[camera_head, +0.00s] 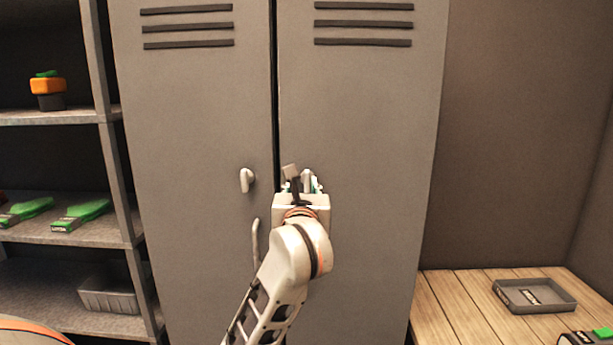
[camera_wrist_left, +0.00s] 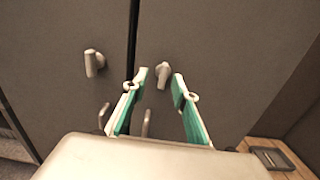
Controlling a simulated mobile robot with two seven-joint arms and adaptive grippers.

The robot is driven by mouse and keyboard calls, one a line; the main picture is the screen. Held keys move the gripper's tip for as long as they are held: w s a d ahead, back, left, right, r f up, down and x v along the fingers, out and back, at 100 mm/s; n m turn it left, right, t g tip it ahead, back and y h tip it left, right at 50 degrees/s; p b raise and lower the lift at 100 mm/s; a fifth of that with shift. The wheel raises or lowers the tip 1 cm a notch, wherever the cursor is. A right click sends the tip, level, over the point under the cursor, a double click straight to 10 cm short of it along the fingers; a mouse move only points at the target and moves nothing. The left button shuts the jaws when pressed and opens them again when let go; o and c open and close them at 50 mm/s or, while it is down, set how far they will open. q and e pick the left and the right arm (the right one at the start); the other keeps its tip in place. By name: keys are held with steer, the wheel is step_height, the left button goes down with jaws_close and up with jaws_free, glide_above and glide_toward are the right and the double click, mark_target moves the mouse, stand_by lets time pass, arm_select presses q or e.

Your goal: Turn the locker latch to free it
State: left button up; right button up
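The grey locker (camera_head: 200,120) has two doors, each with a small pale latch. The left door's latch (camera_head: 246,180) hangs downward and is clear of the gripper; it also shows in the left wrist view (camera_wrist_left: 94,63). The right door's latch (camera_head: 307,175) is partly hidden behind my left gripper (camera_head: 304,185) in the head view. In the left wrist view, that latch (camera_wrist_left: 163,76) appears, slightly tilted, in the gap between the two teal-padded fingertips (camera_wrist_left: 158,82). The fingers are spread, with a gap to the latch visible on both sides. My right gripper is in neither view.
A bar handle (camera_head: 256,240) sits below the left latch, near my left arm. A shelf rack (camera_head: 115,180) with green packs (camera_head: 82,214) stands left. A wooden bench (camera_head: 455,300) with a grey tray (camera_head: 534,296) is at right. The upper door fronts are clear.

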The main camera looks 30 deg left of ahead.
mark_target(307, 174)
arm_select(q)
steer(key=shift+h, duration=0.4)
steer(key=x, duration=0.7)
steer(key=shift+w+d, duration=0.1)
steer(key=shift+w, duration=0.45)
jaws_close()
